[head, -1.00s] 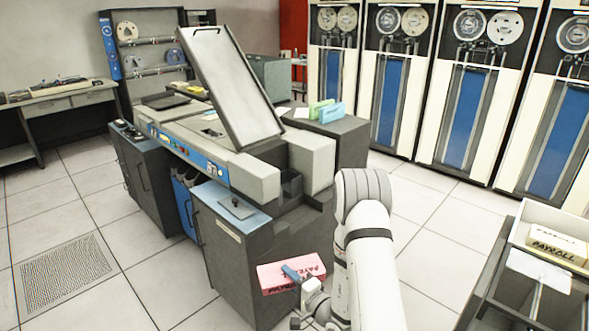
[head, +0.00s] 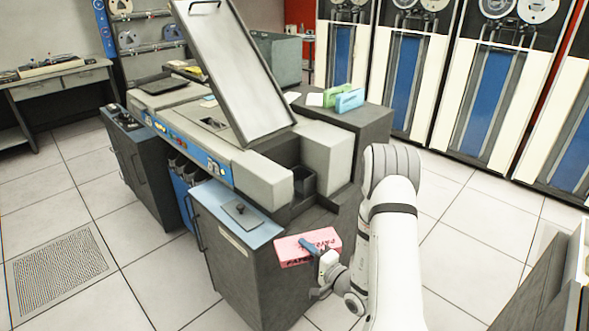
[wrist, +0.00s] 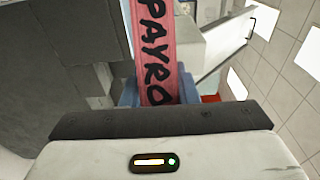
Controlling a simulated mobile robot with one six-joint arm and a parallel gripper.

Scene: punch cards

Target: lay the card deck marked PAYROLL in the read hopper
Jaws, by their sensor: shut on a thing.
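The pink card deck (head: 306,246) carries dark PAYROLL lettering. My gripper (head: 308,243) is shut on it, with a blue finger across its top. The deck is held beside the front of the grey card machine (head: 250,174), near the blue-topped cabinet end. In the wrist view the deck (wrist: 154,50) stands between the blue fingers, with "PAYRO" readable and the rest hidden. A dark open pocket (head: 303,182) sits in the machine's near end; no label shows that it is the read hopper.
A long sloping metal tray (head: 233,70) rises over the machine. Green (head: 336,93) and light blue (head: 350,100) decks stand on a dark cabinet behind. Tape cabinets (head: 480,100) line the back right. Open floor lies between.

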